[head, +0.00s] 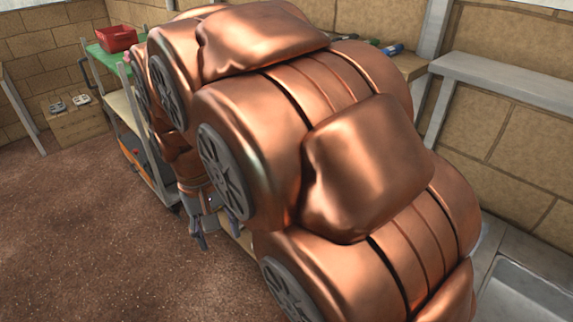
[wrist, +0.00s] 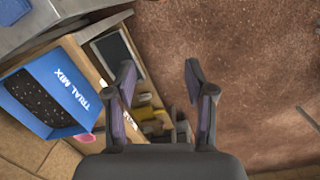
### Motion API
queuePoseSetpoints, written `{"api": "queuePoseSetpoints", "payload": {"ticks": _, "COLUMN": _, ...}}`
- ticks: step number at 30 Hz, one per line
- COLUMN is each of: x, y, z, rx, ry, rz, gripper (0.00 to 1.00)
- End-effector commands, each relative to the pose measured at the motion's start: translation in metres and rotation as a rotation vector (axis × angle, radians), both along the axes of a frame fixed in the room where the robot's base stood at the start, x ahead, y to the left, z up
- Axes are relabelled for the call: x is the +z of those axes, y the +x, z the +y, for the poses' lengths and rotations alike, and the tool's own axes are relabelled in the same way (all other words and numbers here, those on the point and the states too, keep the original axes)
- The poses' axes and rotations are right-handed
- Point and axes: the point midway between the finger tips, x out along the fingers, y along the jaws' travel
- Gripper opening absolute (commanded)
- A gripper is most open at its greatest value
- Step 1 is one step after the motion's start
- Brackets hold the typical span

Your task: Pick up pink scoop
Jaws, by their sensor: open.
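A small pink thing (wrist: 85,137), likely the pink scoop, shows in the wrist view at the lower left. It is beside the lower edge of a blue box marked "TRIAL MIX", and only part of it is visible. In the head view I cannot make out the scoop for certain. My gripper (wrist: 159,72) is open and empty, with its two fingers wide apart. It is to the right of the pink thing and apart from it. In the head view my gripper (head: 217,233) hangs beneath my copper arm, which hides much of the scene.
The blue box (wrist: 68,80) holds dark bits. A dark-screened panel (wrist: 117,55) and yellowish items (wrist: 155,122) lie right of it. In the head view a red bin (head: 116,38) stands on a green top (head: 98,50). The brown floor (head: 75,215) at left is clear.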

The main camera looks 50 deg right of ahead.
Motion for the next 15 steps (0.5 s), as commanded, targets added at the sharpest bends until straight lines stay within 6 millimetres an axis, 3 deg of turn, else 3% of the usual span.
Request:
{"api": "queuePoseSetpoints", "payload": {"ticks": 3, "x": 0.002, "y": 0.028, "z": -0.022, "rx": -0.098, "ry": -0.018, "rz": -0.003, "gripper": 0.54}}
{"api": "queuePoseSetpoints", "payload": {"ticks": 15, "x": 0.002, "y": 0.11, "z": -0.102, "rx": -0.394, "ry": -0.072, "rz": -0.026, "gripper": 0.54}}
